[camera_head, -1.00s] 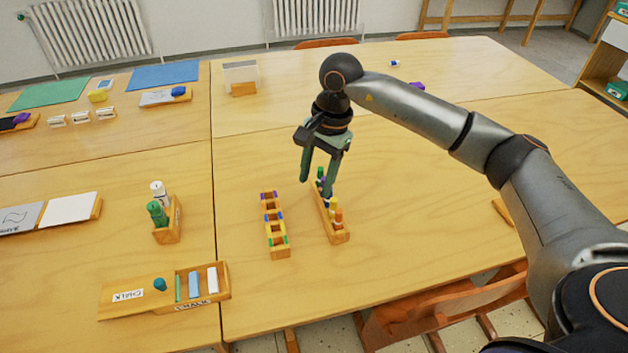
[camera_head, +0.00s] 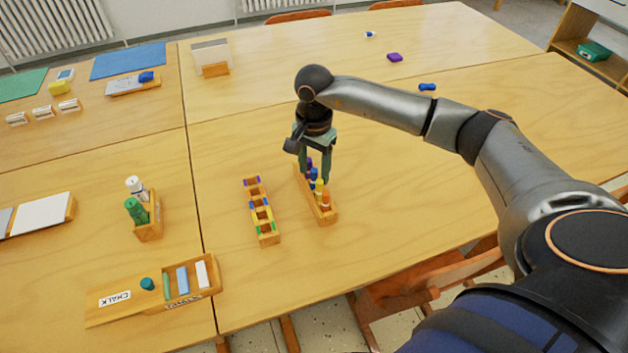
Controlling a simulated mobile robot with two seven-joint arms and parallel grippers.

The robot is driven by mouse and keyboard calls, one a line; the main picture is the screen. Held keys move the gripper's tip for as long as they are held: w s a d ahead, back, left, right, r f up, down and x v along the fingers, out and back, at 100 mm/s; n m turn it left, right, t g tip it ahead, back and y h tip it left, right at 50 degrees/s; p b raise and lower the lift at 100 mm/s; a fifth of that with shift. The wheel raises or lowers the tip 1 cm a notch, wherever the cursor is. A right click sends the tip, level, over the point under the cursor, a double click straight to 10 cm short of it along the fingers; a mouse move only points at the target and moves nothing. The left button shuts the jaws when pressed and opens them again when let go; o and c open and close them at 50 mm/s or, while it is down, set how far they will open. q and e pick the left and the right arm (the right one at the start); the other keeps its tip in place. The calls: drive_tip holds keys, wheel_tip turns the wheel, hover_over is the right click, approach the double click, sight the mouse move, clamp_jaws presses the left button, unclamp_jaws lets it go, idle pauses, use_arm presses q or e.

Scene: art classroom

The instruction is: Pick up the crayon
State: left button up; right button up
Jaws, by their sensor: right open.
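A wooden holder (camera_head: 328,217) stands on the table with upright crayons in a row. A purple crayon (camera_head: 309,163), a blue crayon (camera_head: 314,176), a yellow crayon (camera_head: 319,189) and an orange crayon (camera_head: 325,201) show. My right gripper (camera_head: 315,168) points down at the far half of the row, open, with its fingers around the purple and blue end. The far end of the holder is partly hidden behind the fingers, and I cannot tell whether they touch a crayon. My left gripper is out of view.
An empty wooden rack (camera_head: 268,239) with coloured slots stands just left of the holder. A chalk box (camera_head: 216,290) and a small box of green and white bottles (camera_head: 149,234) are further left. The table right of the holder is clear.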

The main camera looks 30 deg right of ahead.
sight(314, 182)
drive_tip(key=shift+f, duration=1.35)
clamp_jaws()
